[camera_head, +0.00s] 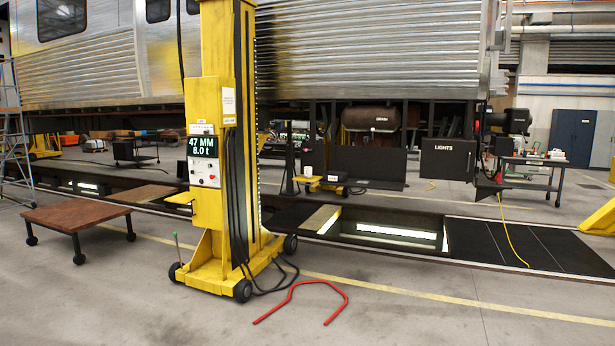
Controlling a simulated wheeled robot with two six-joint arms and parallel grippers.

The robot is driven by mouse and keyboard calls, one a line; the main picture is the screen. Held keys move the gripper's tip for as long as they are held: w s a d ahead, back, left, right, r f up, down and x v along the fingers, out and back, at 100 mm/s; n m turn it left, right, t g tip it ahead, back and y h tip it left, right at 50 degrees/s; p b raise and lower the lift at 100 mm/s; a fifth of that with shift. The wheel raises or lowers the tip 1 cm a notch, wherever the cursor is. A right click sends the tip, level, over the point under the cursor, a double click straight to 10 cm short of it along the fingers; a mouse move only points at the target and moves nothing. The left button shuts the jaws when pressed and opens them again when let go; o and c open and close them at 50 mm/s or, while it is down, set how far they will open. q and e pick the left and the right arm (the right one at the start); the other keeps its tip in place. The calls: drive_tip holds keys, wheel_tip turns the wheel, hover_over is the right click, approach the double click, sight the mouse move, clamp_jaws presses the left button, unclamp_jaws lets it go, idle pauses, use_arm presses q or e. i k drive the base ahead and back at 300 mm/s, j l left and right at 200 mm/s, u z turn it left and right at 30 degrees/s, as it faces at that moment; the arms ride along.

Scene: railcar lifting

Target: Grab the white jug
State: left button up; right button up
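I cannot make out a white jug in the head view. A small white item (308,170) sits near a low yellow trolley (322,184) beyond the pit, too small to identify. A workbench (530,161) at the right holds several small items that are too small to tell apart. Neither of my grippers is in view.
A yellow lifting column (212,150) on wheels stands centre-left, with cables and a red bent bar (318,283) on the floor beside it. A low wheeled brown table (78,214) stands at left. An open pit (390,228) runs below the railcar (370,50). The front right floor is clear.

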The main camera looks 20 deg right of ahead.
sight(308, 170)
drive_tip(key=z, duration=0.55)
drive_tip(key=i, duration=6.75)
drive_tip(key=l, duration=0.1)
